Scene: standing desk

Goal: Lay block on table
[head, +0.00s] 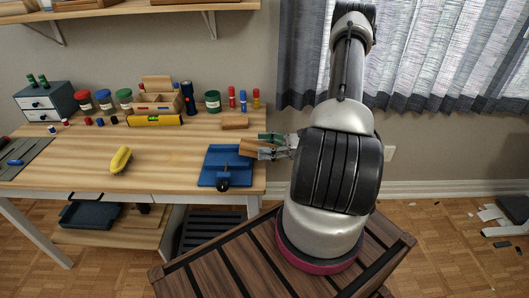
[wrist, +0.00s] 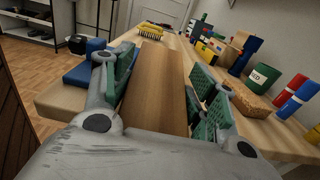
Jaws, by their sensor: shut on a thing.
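A plain wooden block (head: 257,149) is held by my gripper (head: 274,146) near the right edge of the wooden table (head: 175,150). In the wrist view the block (wrist: 156,90) is a long brown board between the green-padded fingers of my gripper (wrist: 163,82), which is shut on it. The block appears to be above the table's right end, beside the blue tray (head: 213,179); its exact height cannot be told. Its near end is hidden by the gripper body in the wrist view.
A cork-like block (head: 235,123) lies behind the held block. A yellow brush (head: 121,160) lies left of the tray. Jars, a yellow level (head: 154,120), a flashlight (head: 188,97) and red and blue markers stand along the back. Clear tabletop lies between brush and tray.

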